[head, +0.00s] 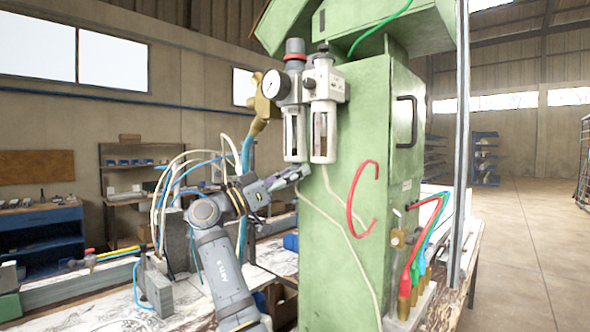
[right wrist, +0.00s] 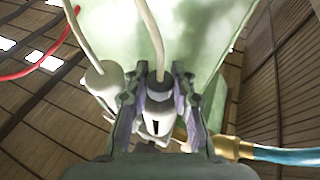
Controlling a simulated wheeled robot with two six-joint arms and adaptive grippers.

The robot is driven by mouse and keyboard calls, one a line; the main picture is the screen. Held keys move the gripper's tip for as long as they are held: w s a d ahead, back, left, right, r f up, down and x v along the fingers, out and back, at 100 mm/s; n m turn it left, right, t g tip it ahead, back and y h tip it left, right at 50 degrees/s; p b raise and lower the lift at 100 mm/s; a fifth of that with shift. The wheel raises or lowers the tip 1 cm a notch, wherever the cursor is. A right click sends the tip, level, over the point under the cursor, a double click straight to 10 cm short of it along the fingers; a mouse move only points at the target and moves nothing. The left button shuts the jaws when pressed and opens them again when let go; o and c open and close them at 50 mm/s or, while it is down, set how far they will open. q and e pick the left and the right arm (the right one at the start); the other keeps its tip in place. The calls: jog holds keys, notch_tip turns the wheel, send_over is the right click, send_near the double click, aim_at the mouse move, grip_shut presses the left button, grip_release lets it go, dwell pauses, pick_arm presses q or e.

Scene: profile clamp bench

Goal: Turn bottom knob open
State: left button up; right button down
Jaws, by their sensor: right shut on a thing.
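A pressure regulator unit with a round gauge (head: 271,84) and two clear-windowed bowls is mounted on the green cabinet. My right gripper (head: 300,173) is just under the left bowl (head: 295,135). In the right wrist view, its two fingers (right wrist: 159,95) are shut around the dark grey bottom knob (right wrist: 158,86), one on each side. A pale hose (right wrist: 150,30) leads from the knob. The other bowl's lower end (right wrist: 103,78) is left of the fingers, outside the grip. In the head view the fingertips hide the knob. My left gripper is not in view.
The green cabinet (head: 345,220) stands close beside the gripper. A red hose loop (head: 352,200) and pale hoses hang on its face. A brass fitting (right wrist: 230,147) with a blue hose (right wrist: 285,154) is right of the fingers in the wrist view.

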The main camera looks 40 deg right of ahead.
jog(key=shift+m+g+y+p, duration=0.65)
jog(key=shift+m+g, duration=0.25)
jog(key=shift+g, duration=0.8)
jog(key=c, duration=1.1)
grip_release()
jog(key=shift+d, duration=0.1)
jog(key=v, duration=1.2)
